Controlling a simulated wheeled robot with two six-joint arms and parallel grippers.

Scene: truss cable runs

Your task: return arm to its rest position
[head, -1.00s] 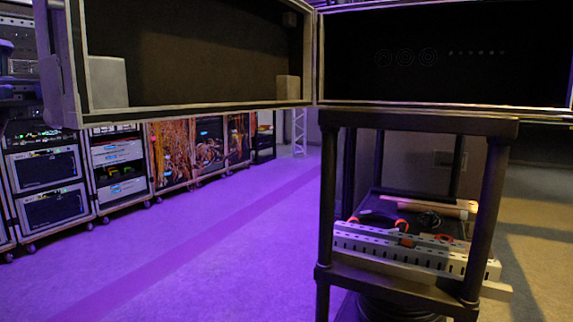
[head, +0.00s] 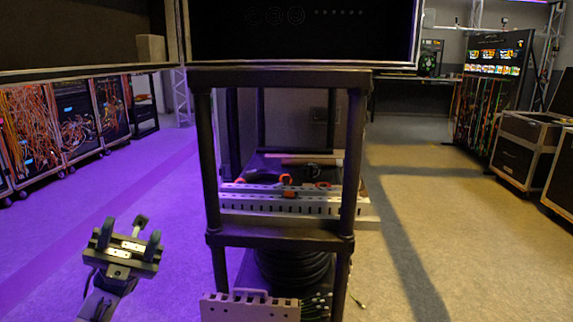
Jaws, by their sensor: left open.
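My left gripper (head: 124,243) is in the lower left of the head view, over the purple-lit floor. Its two dark fingers stand apart with nothing between them. It is left of the black shelf cart (head: 280,240) and apart from it. My right gripper does not show in the head view.
The cart's middle shelf holds a slotted grey rail (head: 280,205) and tools. A coil of black cable (head: 295,268) and a slotted panel (head: 250,307) are lower down. Rack cases (head: 60,125) line the left, road cases (head: 525,150) the right. Floor (head: 410,190) right of the cart is clear.

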